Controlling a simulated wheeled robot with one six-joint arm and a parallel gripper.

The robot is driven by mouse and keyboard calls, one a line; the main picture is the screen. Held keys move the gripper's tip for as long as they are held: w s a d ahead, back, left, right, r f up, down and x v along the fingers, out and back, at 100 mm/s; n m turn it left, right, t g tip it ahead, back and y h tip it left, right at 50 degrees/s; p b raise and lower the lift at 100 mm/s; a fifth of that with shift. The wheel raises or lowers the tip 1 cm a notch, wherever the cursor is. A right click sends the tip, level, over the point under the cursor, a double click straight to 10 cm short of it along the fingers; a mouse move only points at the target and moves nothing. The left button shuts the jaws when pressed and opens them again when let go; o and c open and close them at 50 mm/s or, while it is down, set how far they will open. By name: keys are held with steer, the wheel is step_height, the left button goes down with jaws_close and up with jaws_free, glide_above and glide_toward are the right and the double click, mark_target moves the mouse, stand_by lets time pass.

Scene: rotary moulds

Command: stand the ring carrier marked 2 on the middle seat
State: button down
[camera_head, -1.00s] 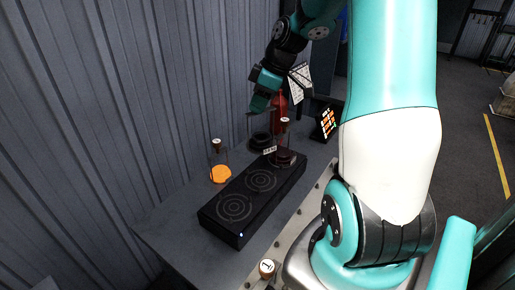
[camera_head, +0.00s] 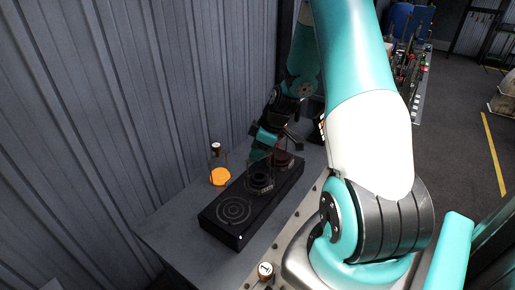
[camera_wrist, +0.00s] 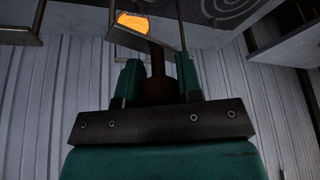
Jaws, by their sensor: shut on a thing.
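My gripper (camera_head: 261,151) is shut on the handle of a dark ring carrier (camera_head: 261,183). The carrier is at the middle seat of the long black base (camera_head: 223,219); I cannot tell whether it touches the seat. Its number is hidden. In the wrist view my gripper (camera_wrist: 158,72) has its fingers on both sides of a brown handle. The front seat (camera_head: 234,210) is empty and shows pale rings. A clear carrier with dark red rings (camera_head: 284,158) stands at the far seat, partly hidden by my gripper.
A carrier with an orange disc (camera_head: 220,176) stands on the grey table (camera_head: 165,230) left of the base, near the ribbed wall. It also shows in the wrist view (camera_wrist: 133,22). A knob marked 1 (camera_head: 265,270) is at the front edge. The front left table is clear.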

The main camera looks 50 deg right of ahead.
steer(key=c, duration=0.8)
jaws_free()
steer(key=b+v, duration=0.3)
steer(key=v, duration=0.9)
steer(key=a+r+g+y, duration=0.1)
steer(key=a+r, duration=0.1)
steer(key=a, duration=0.8)
steer(key=a+r, duration=0.3)
steer(key=a, duration=0.6)
steer(key=s+a+g, duration=0.1)
steer(key=s+a, duration=0.4)
steer(key=s+a+r, duration=0.1)
steer(key=s+a, duration=0.4)
steer(key=s+a+r+g, duration=0.1)
steer(key=s+a, duration=0.4)
steer(key=a, duration=0.1)
steer(key=shift+s+a+g, duration=0.1)
steer(key=shift+s+g, duration=0.15)
steer(key=shift+g, duration=0.05)
